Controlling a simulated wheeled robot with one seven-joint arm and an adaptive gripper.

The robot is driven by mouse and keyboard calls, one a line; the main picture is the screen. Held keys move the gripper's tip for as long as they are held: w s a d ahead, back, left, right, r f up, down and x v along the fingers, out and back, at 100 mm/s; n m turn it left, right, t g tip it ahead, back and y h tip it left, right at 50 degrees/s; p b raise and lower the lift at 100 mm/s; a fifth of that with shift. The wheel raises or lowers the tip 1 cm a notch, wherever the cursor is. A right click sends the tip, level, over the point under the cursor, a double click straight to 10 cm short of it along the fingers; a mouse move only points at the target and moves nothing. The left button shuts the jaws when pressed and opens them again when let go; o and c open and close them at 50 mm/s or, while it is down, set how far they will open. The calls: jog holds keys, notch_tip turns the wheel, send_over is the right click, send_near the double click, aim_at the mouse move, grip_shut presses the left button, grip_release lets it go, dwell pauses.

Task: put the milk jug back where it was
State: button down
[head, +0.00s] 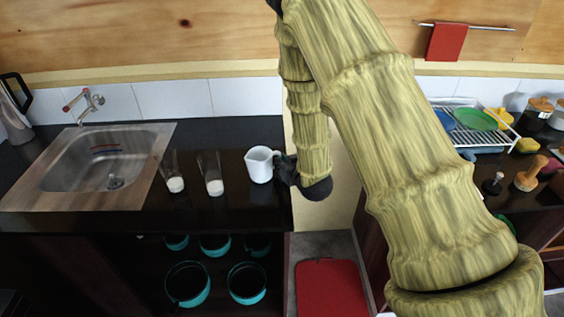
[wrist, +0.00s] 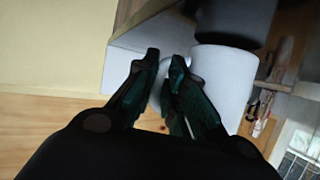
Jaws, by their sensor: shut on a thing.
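The white milk jug (head: 260,166) is upright over the right end of the dark counter, its spout to the left. I cannot tell whether its base touches the counter. My gripper (head: 281,168) is at its right side, shut on it. In the wrist view the white jug (wrist: 226,80) is just right of my gripper's fingers (wrist: 165,68), which close around its handle side. The handle is mostly hidden by the fingers. Two clear glasses, the left glass (head: 173,172) and the right glass (head: 211,174), stand left of the jug with white liquid at the bottom.
A steel sink (head: 95,165) with a tap (head: 84,102) is at the left, with a kettle (head: 14,108) beside it. Teal pots (head: 188,284) are on the shelf below. A dish rack (head: 470,127) is on the right counter, beyond a gap. Counter behind the glasses is clear.

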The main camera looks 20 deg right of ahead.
jog(key=shift+f, duration=0.3)
jog(key=c, duration=1.5)
grip_release()
jog(key=shift+r, duration=0.2)
jog(key=shift+s, duration=0.35)
jog(key=b+v, duration=0.4)
jog(key=v, duration=0.7)
jog(key=shift+s+d+r, duration=0.1)
jog(key=shift+s+r, duration=0.05)
